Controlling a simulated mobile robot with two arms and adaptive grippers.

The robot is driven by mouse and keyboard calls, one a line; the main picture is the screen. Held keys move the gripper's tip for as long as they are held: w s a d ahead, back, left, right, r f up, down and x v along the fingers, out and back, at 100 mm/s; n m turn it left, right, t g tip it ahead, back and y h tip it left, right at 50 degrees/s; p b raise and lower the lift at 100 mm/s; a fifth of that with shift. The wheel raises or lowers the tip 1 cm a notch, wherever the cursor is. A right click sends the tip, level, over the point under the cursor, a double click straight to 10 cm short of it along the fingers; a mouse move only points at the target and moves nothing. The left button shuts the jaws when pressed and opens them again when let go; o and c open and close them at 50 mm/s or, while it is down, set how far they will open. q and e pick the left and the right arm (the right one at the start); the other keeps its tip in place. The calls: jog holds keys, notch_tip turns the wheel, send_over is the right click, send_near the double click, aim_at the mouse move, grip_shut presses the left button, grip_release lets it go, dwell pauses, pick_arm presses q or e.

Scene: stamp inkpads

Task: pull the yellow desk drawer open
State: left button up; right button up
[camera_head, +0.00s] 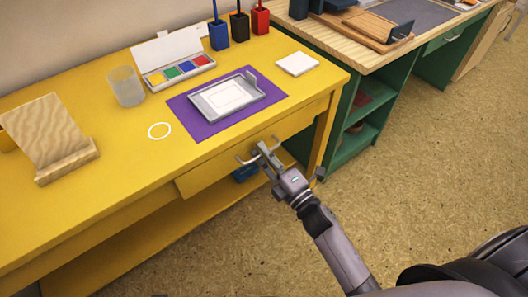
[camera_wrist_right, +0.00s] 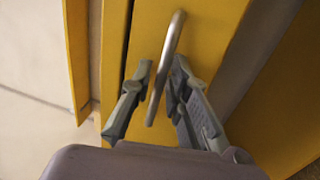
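The yellow desk (camera_head: 110,130) has a yellow drawer front (camera_head: 205,176) below its top, with a metal bar handle (camera_head: 243,160). I cannot tell for sure whether the drawer stands slightly out. My right gripper (camera_head: 264,150) is at the handle, covering its middle. In the right wrist view the handle (camera_wrist_right: 168,62) runs between the two fingers of the right gripper (camera_wrist_right: 162,66). The fingers are apart, one on each side of the bar, with a visible gap at the left finger; contact at the right finger is unclear. My left gripper is not in view.
On the desk are a purple mat (camera_head: 187,114) with a grey tray (camera_head: 205,104), a colour inkpad box (camera_head: 158,82), a glass (camera_head: 126,88), a wooden stand (camera_head: 45,130) and a white pad (camera_head: 298,63). A green desk (camera_head: 355,142) stands right. Floor in front is clear.

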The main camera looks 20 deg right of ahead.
jog(key=shift+c, duration=0.6)
grip_shut()
